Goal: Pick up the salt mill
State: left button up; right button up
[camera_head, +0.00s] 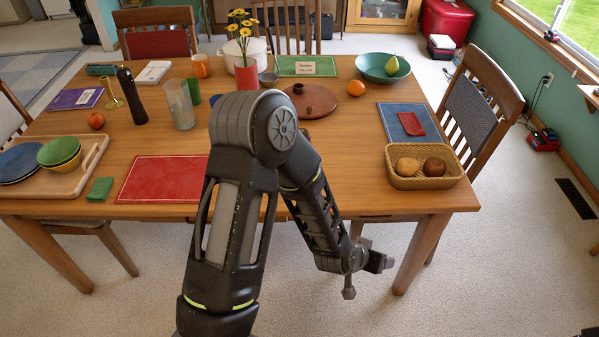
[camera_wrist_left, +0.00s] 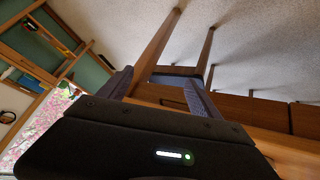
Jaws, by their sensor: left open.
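The salt mill appears to be the tall, dark, turned mill (camera_head: 131,96) standing upright on the left part of the wooden table (camera_head: 330,165) in the head view. My left gripper (camera_head: 366,275) is low in front of the table's near edge, right of centre, far from the mill. In the left wrist view its two fingers (camera_wrist_left: 160,78) are spread apart with nothing between them. The mill is not visible in the left wrist view. My right gripper is not in view.
A brass candlestick (camera_head: 110,92) stands just left of the mill, and a glass tumbler (camera_head: 180,104) to its right. A wooden tray (camera_head: 72,180) with bowls lies in front. My left arm covers the table's middle. A wicker basket (camera_head: 423,182) sits at the right.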

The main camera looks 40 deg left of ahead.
pick_arm(q)
jog(key=w+a+r+t+y+b, duration=0.1)
jog(key=w+a+r+t+b, duration=0.1)
jog(key=w+a+b, duration=0.1)
jog(key=w+a+r+n+t+y+b, duration=0.1)
jog(key=w+a+r+t+y+b, duration=0.1)
jog(key=w+a+r+b, duration=0.1)
jog(key=w+a+r+t+y+b, duration=0.2)
jog(key=w+a+r+b, duration=0.1)
jog(key=a, duration=0.4)
jog(key=shift+w+n+b, duration=0.4)
jog(key=shift+w+b, duration=0.35)
jog(key=shift+w, duration=0.6)
jog(key=a+r+n+y+b, duration=0.2)
jog(key=a+r+y+b, duration=0.1)
jog(key=a, duration=0.5)
jog(key=s+a+r+n+y+b, duration=0.1)
jog(key=a+r+n+y+b, duration=0.1)
jog(key=a+y, duration=0.3)
jog(key=a+r+b, duration=0.1)
jog(key=a, duration=0.3)
jog(key=shift+s+r, duration=0.25)
jog(key=shift+r, duration=0.05)
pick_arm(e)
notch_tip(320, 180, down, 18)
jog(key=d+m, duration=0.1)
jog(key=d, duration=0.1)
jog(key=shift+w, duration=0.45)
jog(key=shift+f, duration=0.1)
